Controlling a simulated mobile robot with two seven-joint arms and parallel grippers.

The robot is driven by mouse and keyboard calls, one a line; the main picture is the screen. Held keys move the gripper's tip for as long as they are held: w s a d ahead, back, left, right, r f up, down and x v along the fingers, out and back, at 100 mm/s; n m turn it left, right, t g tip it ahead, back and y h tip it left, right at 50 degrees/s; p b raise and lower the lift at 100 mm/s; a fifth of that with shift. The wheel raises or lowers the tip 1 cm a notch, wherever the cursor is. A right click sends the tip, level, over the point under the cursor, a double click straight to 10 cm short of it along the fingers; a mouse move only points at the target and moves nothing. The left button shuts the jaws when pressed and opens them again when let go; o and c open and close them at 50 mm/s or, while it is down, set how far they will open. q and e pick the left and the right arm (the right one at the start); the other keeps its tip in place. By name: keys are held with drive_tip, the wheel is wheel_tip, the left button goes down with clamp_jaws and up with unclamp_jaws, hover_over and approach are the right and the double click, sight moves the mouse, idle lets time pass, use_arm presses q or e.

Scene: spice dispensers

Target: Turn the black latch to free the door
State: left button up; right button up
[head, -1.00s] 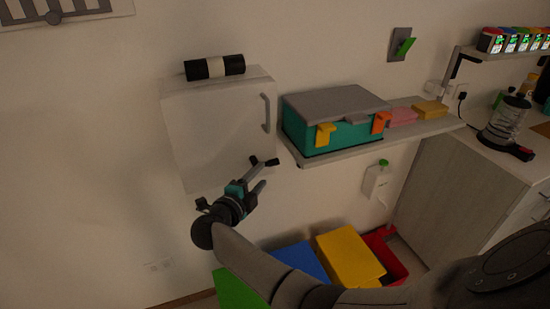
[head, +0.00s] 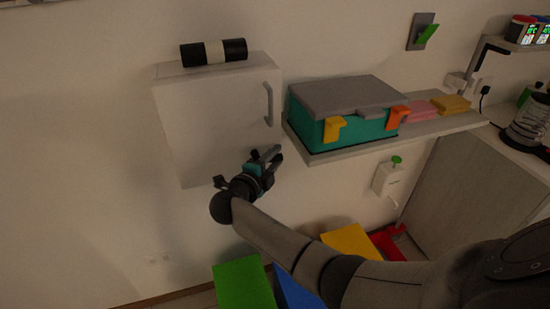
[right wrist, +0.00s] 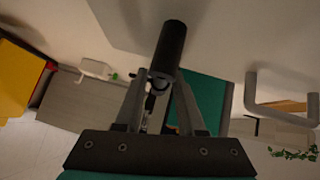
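The white cabinet (head: 200,110) hangs on the wall, with a grey handle (head: 268,104) on the right of its door. The black latch (right wrist: 170,48) shows in the right wrist view as a short dark bar, its rounded near end at my fingertips. My right gripper (head: 266,156) is at the cabinet's lower right corner and hides most of the latch in the head view. In the right wrist view, the right gripper (right wrist: 164,76) has its two fingers apart, one on each side of the latch's near end; firm contact cannot be made out. My left gripper is not in view.
A teal box with a grey lid (head: 345,105) stands on a shelf (head: 400,140) right of the cabinet. A black and white roll (head: 214,52) lies on top of the cabinet. Green (head: 243,284) and yellow (head: 349,240) boxes are below. The wall left of the cabinet is clear.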

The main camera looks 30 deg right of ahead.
sight(265, 149)
clamp_jaws()
